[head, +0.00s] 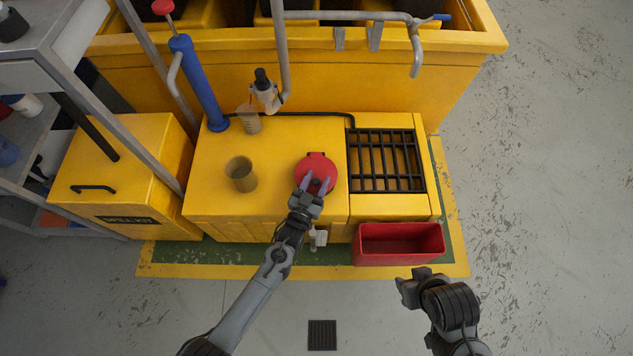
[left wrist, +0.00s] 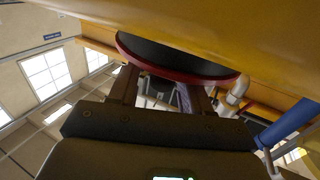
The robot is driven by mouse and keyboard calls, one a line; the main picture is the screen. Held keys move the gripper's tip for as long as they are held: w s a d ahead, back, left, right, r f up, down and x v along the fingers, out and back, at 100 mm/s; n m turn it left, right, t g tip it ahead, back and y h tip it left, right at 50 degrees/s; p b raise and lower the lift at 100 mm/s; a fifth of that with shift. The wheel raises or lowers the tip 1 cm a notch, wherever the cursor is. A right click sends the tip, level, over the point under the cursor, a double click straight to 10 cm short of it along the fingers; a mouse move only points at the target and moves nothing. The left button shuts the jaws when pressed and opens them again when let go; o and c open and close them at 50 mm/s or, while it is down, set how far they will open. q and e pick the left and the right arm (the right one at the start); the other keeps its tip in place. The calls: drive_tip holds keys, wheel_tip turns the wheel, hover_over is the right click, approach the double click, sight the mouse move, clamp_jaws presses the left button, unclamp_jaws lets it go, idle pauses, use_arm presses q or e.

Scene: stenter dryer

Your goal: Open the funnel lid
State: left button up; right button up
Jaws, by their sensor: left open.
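The round red funnel lid (head: 316,166) lies shut on the yellow machine top, with a small hinge-like tab at its back.
A black grate (head: 385,161) lies right. A red bin (head: 399,244) sits in front. A blue column (head: 200,85) and grey pipe (head: 281,50) rise behind. Floor at right is clear.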

use_arm(q)
drive_tip(key=shift+w+a, duration=0.15)
drive_tip(key=shift+w, duration=0.05)
clamp_jaws()
idle(0.3)
